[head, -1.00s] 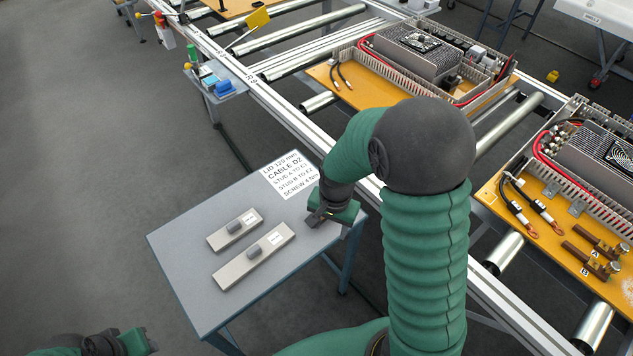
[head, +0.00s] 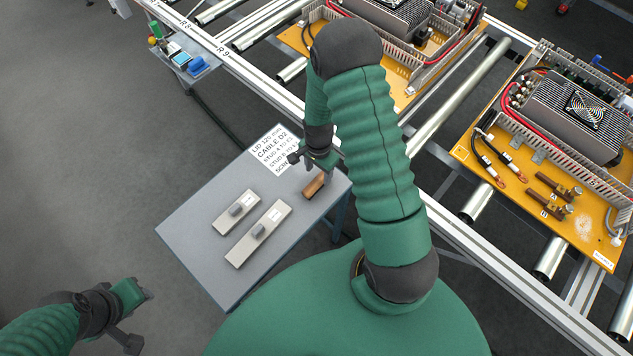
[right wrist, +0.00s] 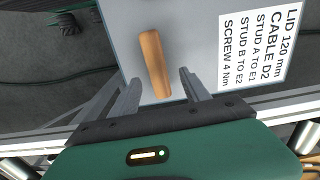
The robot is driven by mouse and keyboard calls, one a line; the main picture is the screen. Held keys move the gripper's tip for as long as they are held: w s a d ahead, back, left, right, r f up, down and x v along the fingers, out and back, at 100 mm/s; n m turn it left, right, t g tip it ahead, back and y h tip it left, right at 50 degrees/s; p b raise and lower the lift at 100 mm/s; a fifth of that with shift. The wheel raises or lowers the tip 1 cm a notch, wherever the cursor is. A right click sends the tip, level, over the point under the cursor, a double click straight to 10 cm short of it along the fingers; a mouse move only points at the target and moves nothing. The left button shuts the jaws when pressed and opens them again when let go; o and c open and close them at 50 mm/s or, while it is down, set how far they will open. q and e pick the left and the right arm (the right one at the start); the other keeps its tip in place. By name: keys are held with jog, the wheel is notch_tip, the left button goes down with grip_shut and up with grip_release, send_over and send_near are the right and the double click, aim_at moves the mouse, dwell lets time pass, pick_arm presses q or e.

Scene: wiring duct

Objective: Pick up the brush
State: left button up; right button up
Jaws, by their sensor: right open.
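The brush (head: 314,186) shows as a brown wooden piece lying near the right end of the grey table. It also shows in the right wrist view (right wrist: 152,55); its bristles cannot be made out. My right gripper (head: 313,163) is open and empty, above and just beyond the brush in the head view. In the right wrist view its fingers (right wrist: 160,80) stand apart, with the near end of the brush showing between them. My left gripper (head: 138,315) is at the lower left, off the table, and its jaws are unclear.
The grey table (head: 195,200) also bears two flat grey lids with knobs, a short one (head: 236,212) and a long one (head: 258,234), and a printed sheet (head: 273,150). A roller conveyor with orange wiring boards (head: 470,150) runs behind it.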

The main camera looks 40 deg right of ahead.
aim_at(317, 181)
jog(key=f, duration=0.4)
jog(key=shift+s+a+f+p, duration=0.3)
jog(key=shift+a+f, duration=0.1)
jog(key=shift+w+a+f, duration=0.1)
jog(key=shift+f, duration=0.1)
grip_shut()
